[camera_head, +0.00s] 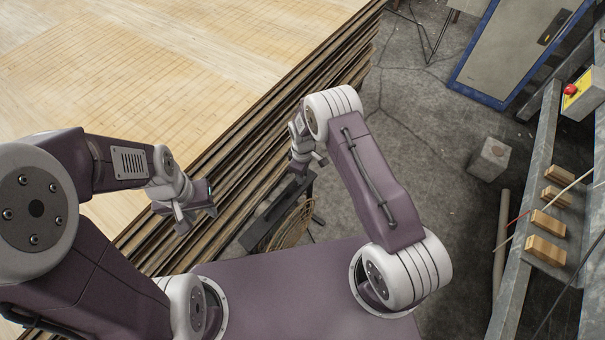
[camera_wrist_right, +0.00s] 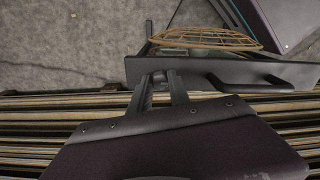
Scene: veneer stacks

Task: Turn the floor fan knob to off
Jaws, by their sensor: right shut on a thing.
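The floor fan is a dark box-like housing (camera_head: 262,222) with a tan wire guard (camera_head: 292,224), standing beside the veneer stack. In the right wrist view its black panel (camera_wrist_right: 225,72) and wire guard (camera_wrist_right: 205,38) lie just beyond my fingers. My right gripper (camera_head: 308,164) is at the fan's upper end; its fingers also show in the right wrist view (camera_wrist_right: 164,84), close together against the panel edge. The knob is hidden at the fingertips, and its setting cannot be read. My left gripper (camera_head: 194,212) is open and empty over the stack's edge.
A large veneer stack (camera_head: 150,60) fills the upper left, its layered edge close to the fan. At right stand a metal bench with wooden blocks (camera_head: 548,222), a red button on a yellow box (camera_head: 571,90), and a concrete block (camera_head: 489,158). Floor between is mostly clear.

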